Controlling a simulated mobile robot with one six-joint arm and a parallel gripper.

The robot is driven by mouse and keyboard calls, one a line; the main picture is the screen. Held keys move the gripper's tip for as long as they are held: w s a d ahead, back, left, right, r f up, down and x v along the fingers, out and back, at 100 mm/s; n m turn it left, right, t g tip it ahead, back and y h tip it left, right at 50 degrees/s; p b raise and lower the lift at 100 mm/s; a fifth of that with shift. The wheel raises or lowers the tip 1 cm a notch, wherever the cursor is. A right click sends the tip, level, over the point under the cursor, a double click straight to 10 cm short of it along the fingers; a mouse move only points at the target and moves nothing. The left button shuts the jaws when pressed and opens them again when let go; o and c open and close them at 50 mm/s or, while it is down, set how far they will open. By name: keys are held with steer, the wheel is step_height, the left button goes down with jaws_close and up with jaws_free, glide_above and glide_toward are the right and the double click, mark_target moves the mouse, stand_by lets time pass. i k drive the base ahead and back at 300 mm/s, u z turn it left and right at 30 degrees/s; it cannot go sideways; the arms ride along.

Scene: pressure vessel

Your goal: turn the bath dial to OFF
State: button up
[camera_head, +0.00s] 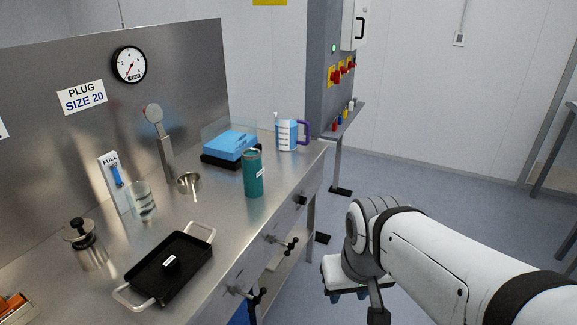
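No dial with a readable OFF mark can be made out. On the front face of the steel bench (235,275) there is a small dark round fitting (301,200), too small to tell whether it is the bath dial. Two dark valve-like handles (288,243) (254,299) stick out lower on the same face. My arm comes in from the lower right. My gripper (348,297) hangs in free space to the right of the bench, apart from it. Its fingers are mostly hidden below the white housing, so their opening cannot be seen.
The bench holds a black tray (190,262), a teal bottle (253,178), a blue box (231,145), a jug (287,135), a beaker (143,204) and a steel pot (88,246). A gauge (129,65) is on the back panel. Red switches (338,76) are on a column.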

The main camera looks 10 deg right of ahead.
mark_target(303, 200)
steer(key=z, duration=0.35)
steer(key=i, duration=1.35)
steer(key=z, duration=0.5)
steer(key=k, duration=0.9)
steer(key=z, duration=0.15)
steer(key=i, duration=0.9)
steer(key=u, duration=0.05)
